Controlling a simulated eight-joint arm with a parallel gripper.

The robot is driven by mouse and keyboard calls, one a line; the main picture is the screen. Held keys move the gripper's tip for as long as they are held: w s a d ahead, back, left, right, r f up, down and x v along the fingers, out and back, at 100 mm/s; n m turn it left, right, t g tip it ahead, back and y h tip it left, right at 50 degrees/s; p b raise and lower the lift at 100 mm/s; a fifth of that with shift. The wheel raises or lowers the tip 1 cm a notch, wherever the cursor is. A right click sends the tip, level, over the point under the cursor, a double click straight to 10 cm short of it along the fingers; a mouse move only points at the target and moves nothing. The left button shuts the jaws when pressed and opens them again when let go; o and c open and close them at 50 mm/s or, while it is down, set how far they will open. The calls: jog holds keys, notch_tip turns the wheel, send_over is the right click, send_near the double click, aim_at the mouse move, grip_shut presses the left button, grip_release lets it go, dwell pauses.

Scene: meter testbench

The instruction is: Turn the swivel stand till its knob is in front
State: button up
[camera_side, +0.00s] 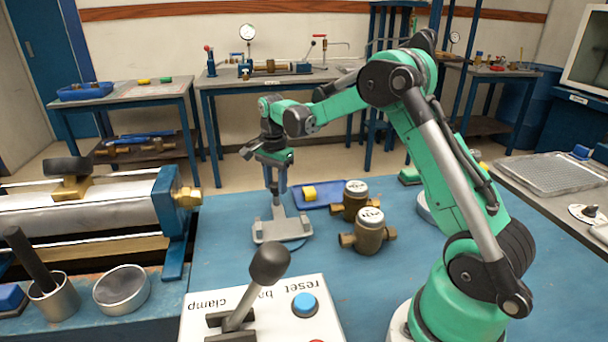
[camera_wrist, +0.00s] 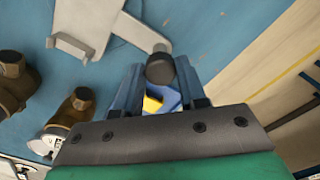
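The swivel stand (camera_side: 283,227) is a light grey bracket on a round base, on the blue bench top. In the wrist view its grey bracket (camera_wrist: 88,28) shows at the top left, with a pale arm running toward a black knob (camera_wrist: 160,69). My gripper (camera_side: 275,187) points down over the stand.
Two brass meters (camera_side: 369,232) (camera_side: 352,200) stand right of the stand. A lever box (camera_side: 262,310) is in front, and a metal cylinder rig (camera_side: 85,208) is at left. Bench between stand and lever box is clear.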

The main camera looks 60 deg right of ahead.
jog(key=o, duration=0.4)
jog(key=shift+r, duration=2.8)
jog(key=shift+s+r, duration=0.1)
jog(key=s+a+r+n+t, duration=0.2)
jog(key=s+a+n+t, duration=0.5)
jog(key=s+a+n, duration=0.6)
jog(key=a+n, duration=0.1)
jog(key=n, duration=0.4)
jog(key=shift+a+r, duration=0.15)
jog(key=shift+a, duration=0.25)
